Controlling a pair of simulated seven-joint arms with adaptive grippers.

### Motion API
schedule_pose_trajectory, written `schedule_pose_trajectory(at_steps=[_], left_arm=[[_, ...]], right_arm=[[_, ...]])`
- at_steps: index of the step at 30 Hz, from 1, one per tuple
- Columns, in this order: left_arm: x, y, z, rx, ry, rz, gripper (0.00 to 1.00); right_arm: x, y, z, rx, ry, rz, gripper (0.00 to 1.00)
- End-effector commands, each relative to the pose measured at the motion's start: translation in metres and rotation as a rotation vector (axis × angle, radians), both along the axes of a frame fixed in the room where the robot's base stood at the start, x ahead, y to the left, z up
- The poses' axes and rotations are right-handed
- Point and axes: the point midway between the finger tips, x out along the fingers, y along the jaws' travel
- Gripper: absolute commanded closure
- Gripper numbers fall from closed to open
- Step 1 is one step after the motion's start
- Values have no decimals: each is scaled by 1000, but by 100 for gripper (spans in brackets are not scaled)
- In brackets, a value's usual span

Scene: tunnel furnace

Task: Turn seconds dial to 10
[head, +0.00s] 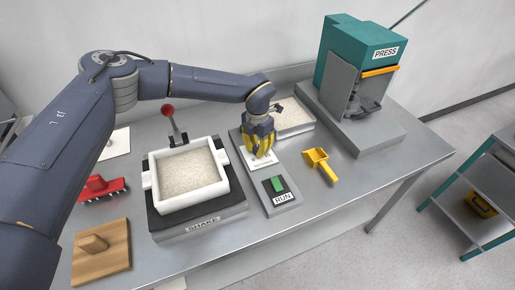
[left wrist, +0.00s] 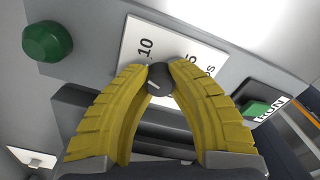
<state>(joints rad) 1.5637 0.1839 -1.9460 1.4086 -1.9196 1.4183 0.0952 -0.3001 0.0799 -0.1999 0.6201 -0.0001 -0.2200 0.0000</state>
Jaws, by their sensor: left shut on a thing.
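The seconds dial is a small dark round knob (left wrist: 160,79) with a short white mark, on a white label plate (left wrist: 172,48) printed with 10 and 5. In the left wrist view, my left gripper (left wrist: 160,84) has its two yellow ribbed fingers closed around the knob, one on each side. The 10 lies above and left of the knob, the 5 above and right. Which number the mark points to is not clear. In the head view, my left gripper (head: 259,148) reaches down onto the grey control panel (head: 249,178) and hides the knob. My right gripper is not in view.
The panel carries a green RUN switch (head: 276,184) at its front and a green button (left wrist: 47,41). Left is a shaker with a white sand-filled tray (head: 189,205) and red-knobbed lever (head: 168,111). Right are a yellow scoop (head: 319,163) and teal press (head: 354,50).

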Motion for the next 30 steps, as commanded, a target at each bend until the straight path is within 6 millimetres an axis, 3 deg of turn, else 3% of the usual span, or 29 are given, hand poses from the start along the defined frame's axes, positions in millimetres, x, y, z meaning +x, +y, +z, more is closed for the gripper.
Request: schedule_pose_trajectory(at_steps=[15,30], left_arm=[[0,0,0,0,-1,-366,100],[0,0,0,0,0,-462,100]], right_arm=[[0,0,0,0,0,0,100],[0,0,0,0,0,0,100]])
